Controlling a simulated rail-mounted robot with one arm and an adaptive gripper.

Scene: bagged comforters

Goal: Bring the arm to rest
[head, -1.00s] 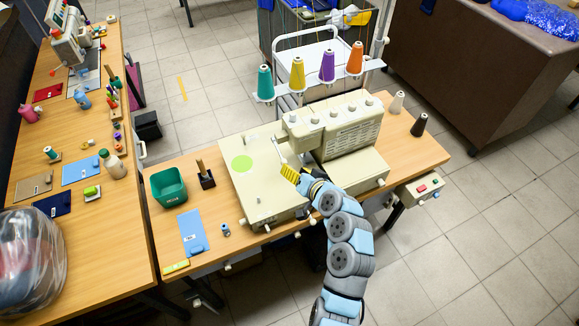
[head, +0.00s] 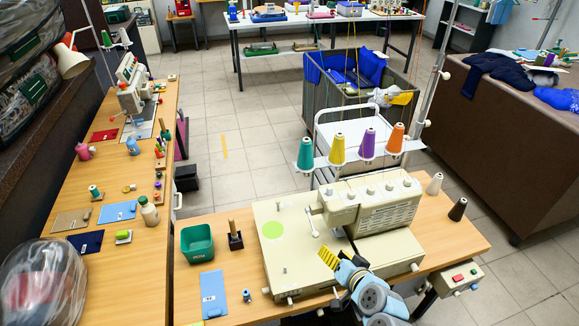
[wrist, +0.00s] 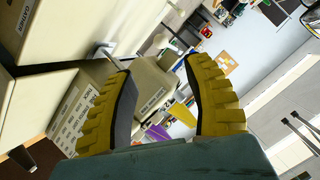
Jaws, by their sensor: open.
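Behind the fingers the wrist view shows the beige machine body (wrist: 150,88), seen tilted. My blue and grey arm reaches up from the bottom edge of the head view. I cannot tell whether the fingers touch the machine.
Four-colour thread cones, including a purple one (head: 367,144), stand above the machine. A green bin (head: 197,243) and a blue card (head: 213,294) lie left on the table. A bagged comforter (head: 42,285) is at lower left.

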